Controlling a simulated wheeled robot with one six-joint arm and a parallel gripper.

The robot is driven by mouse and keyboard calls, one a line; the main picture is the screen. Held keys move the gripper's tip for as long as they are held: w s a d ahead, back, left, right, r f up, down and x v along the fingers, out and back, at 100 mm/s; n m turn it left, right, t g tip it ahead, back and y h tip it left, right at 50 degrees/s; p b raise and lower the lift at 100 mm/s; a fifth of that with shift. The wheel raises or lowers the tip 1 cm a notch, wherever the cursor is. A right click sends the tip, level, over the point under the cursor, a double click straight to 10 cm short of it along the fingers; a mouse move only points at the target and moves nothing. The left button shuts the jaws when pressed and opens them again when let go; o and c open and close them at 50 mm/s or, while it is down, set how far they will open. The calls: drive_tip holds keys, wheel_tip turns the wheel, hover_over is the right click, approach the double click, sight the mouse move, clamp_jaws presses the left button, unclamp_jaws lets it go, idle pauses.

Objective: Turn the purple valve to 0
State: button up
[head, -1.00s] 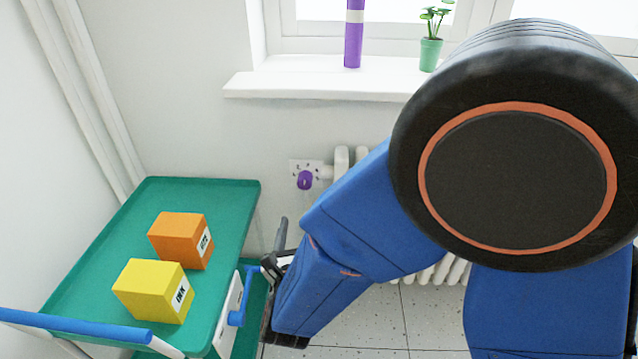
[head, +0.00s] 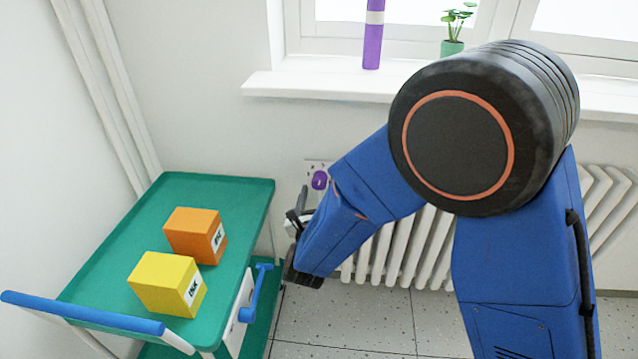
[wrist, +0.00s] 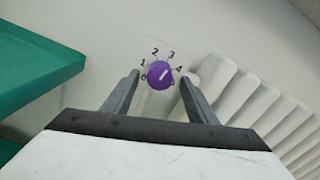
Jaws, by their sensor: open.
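The purple valve (head: 320,180) is a round knob on a white dial plate on the wall, at the left end of the radiator. In the wrist view the valve (wrist: 160,75) shows a white pointer line slanting to the upper right, towards between 3 and 4. The dial plate (wrist: 153,48) carries numbers, with 0 at the lower left of the knob. My gripper (wrist: 160,82) is open, its two fingers apart on either side of the valve in the picture. I cannot tell how far the fingertips are from it. In the head view my gripper (head: 303,205) is just left of and below the valve.
The white radiator (head: 400,245) is right of the valve. A green cart (head: 125,225) at left holds an orange box (head: 193,238) and a yellow box (head: 160,285). The windowsill (head: 320,85) above holds a purple cylinder (head: 372,45) and a potted plant (head: 452,47).

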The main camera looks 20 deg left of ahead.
sight(319, 185)
drive_tip(key=shift+x, duration=2.05)
drive_tip(key=c, duration=1.1)
